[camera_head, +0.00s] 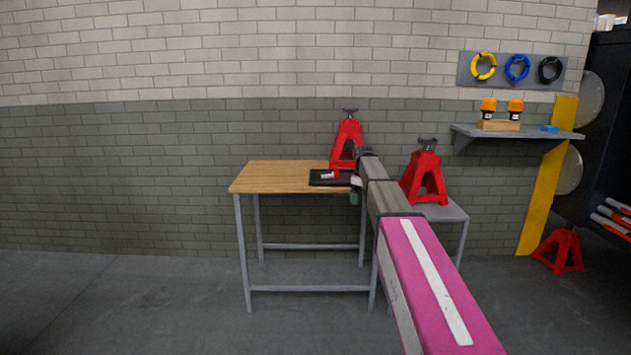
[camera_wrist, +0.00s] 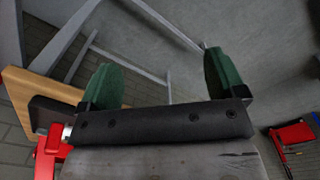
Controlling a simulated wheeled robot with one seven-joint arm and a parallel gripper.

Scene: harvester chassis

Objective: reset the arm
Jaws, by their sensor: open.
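My arm (camera_head: 388,205) reaches from the lower right to the right end of the wooden table. My gripper (camera_wrist: 160,75) is open in the wrist view, with its two green fingers spread and nothing between them. In the head view only a green part of my gripper (camera_head: 354,197) shows, beside the table's right edge, and my arm partly hides it. The fingers point down past the table, with grey legs and floor beyond.
The wooden table (camera_head: 275,176) holds a black tray (camera_head: 318,181) with a small red-and-white item (camera_head: 329,175). Red jack stands (camera_head: 347,139) (camera_head: 426,176) stand close around my arm. A wall shelf (camera_head: 515,133) is at right. Floor at left is clear.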

